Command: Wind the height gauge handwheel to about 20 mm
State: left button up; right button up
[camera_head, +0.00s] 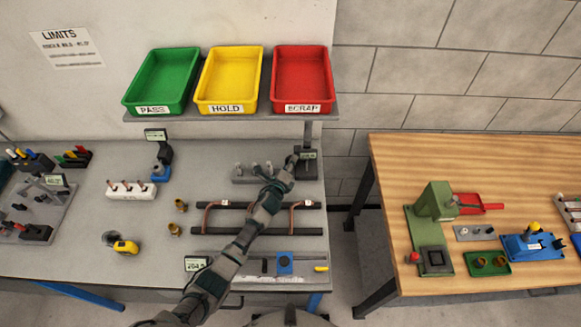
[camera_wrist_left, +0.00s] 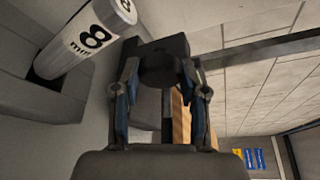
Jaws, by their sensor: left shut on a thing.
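The height gauge (camera_head: 306,172) stands at the back right of the grey bench, with a dark base, an upright column and a small display whose digits are too small to read. My left arm reaches across the bench to it, and my left gripper (camera_head: 289,162) is at the gauge's left side. In the left wrist view, the gripper (camera_wrist_left: 162,100) is shut on a dark round knob, the handwheel (camera_wrist_left: 160,70), with one finger on each side. The wheel's far side and any marks on it are hidden. My right gripper is not in view.
A grey block with several pins (camera_head: 245,173) stands just left of the gauge; a pin marked 8 (camera_wrist_left: 85,40) is close in the wrist view. Copper tubes on dark rails (camera_head: 212,206) lie below my arm. Green, yellow and red trays (camera_head: 302,80) sit on a shelf above.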

pick_arm(q)
jog(key=shift+f+n+t+h+b, duration=0.2)
jog(key=shift+n+t+h+b, duration=0.3)
jog(key=shift+n+b, duration=0.85)
jog(key=o, duration=1.1)
jog(key=shift+a, duration=0.1)
